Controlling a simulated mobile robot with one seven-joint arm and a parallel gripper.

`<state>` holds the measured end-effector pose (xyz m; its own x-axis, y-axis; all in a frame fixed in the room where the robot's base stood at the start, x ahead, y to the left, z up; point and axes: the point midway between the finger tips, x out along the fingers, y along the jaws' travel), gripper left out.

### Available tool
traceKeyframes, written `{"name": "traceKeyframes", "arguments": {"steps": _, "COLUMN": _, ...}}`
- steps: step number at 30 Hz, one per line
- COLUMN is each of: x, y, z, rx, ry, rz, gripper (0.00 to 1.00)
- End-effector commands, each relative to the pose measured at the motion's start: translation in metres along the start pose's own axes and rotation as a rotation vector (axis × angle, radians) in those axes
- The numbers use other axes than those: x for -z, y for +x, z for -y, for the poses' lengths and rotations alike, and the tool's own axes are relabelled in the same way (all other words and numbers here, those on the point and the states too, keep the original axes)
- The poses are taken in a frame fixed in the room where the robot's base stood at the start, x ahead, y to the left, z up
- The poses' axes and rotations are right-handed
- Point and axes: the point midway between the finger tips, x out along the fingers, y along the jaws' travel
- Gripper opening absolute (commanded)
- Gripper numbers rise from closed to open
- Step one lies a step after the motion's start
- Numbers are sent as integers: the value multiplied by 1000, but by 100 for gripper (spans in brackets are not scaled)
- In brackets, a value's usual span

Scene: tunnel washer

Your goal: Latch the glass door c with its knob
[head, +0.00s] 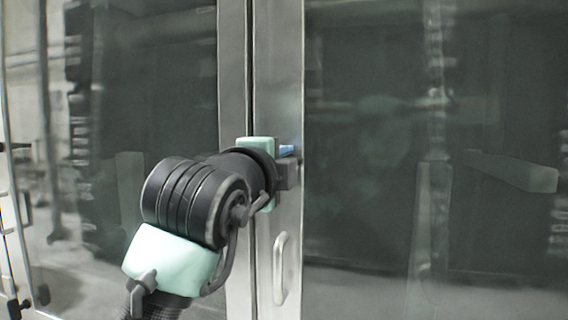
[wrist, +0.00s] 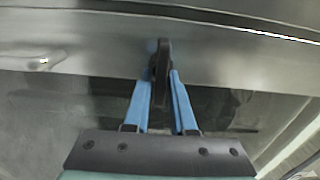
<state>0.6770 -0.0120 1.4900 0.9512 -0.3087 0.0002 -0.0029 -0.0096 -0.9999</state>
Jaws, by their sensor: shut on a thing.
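The glass door c appears to be the right-hand door, with a steel frame (head: 283,110) and dark glass (head: 375,215). Its black knob (wrist: 162,57) shows in the wrist view, standing out from a steel strip (wrist: 105,50). My gripper (head: 288,151) is at the door's frame, its blue fingertips just showing beyond my wrist. In the wrist view my gripper (wrist: 161,80) has one blue finger on each side of the knob and is shut on it. The knob is hidden behind my gripper in the head view. Whether the latch is engaged cannot be told.
A steel pull handle (head: 281,268) is on the same frame below my gripper. Another glass door (head: 150,100) with its own steel frame stands to the left, a narrow dark seam between the two frames. The glass reflects the surroundings.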

Motion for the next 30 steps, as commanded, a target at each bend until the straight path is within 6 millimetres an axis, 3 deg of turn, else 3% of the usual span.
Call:
{"name": "traceKeyframes", "arguments": {"steps": 16, "x": 0, "y": 0, "z": 0, "rx": 0, "ry": 27, "rz": 0, "gripper": 0}}
{"name": "traceKeyframes", "arguments": {"steps": 17, "x": 0, "y": 0, "z": 0, "rx": 0, "ry": 27, "rz": 0, "gripper": 25}}
{"name": "traceKeyframes", "arguments": {"steps": 20, "x": 0, "y": 0, "z": 0, "rx": 0, "ry": 26, "rz": 0, "gripper": 43}}
{"name": "traceKeyframes", "arguments": {"steps": 30, "x": 0, "y": -2, "z": -1, "rx": 0, "ry": 25, "rz": 0, "gripper": 45}}
